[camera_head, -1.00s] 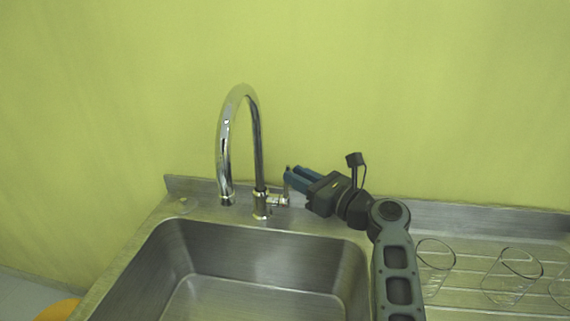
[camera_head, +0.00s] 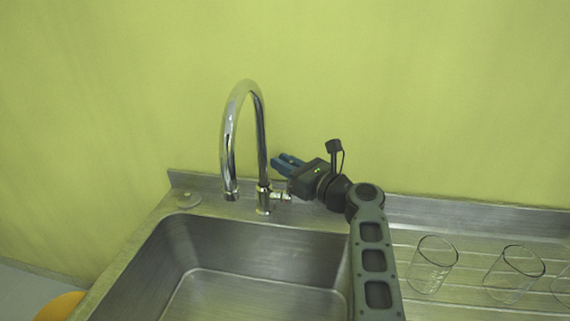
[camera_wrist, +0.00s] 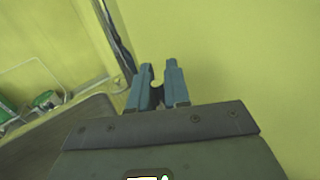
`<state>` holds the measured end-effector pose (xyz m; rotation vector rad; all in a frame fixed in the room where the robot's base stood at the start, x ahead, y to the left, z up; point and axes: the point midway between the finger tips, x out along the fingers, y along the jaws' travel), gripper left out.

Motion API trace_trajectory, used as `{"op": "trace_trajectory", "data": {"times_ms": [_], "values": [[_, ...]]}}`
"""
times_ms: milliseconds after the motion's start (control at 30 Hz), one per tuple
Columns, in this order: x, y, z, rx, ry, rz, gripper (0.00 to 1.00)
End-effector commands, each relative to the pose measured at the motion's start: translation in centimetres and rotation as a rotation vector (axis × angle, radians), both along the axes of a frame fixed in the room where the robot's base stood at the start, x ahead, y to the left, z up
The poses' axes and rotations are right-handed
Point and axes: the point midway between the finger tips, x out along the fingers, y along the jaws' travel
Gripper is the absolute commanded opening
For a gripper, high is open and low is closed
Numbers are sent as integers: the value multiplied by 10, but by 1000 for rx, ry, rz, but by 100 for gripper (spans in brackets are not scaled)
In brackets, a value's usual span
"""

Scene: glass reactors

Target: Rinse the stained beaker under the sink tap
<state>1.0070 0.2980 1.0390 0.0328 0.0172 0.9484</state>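The chrome tap (camera_head: 229,135) arches over the back of the steel sink (camera_head: 265,250). Its small handle (camera_head: 281,196) sticks out on the right of the tap's base. My gripper (camera_head: 282,162) is just right of the tap's upright pipe and above the handle, close to the wall. In the wrist view my gripper (camera_wrist: 157,75) shows two blue fingers a little apart, with nothing clearly held. Clear glass beakers stand on the drainboard, one (camera_head: 432,265) nearest the sink and another (camera_head: 514,274) to its right. I cannot make out a stain on either. No water stream is visible.
A third glass (camera_head: 563,290) is cut by the right edge. The ribbed drainboard (camera_head: 470,243) lies right of the sink; the yellow wall (camera_head: 400,100) rises close behind. A round orange object (camera_head: 60,307) is at lower left. The wrist view shows green items (camera_wrist: 46,99) at left.

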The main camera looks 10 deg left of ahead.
Motion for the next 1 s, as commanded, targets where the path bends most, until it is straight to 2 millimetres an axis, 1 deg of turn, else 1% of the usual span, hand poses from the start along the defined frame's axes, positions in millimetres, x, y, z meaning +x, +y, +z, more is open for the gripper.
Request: {"op": "trace_trajectory", "data": {"times_ms": [433, 567, 733, 1000], "values": [[0, 0, -1, 0, -4, 0, 0], [-2, -1, -5, -1, -48, 0, 0], [-5, -1, -3, -3, -116, -1, 0], [-6, -1, 1, -4, -133, -2, 0]]}}
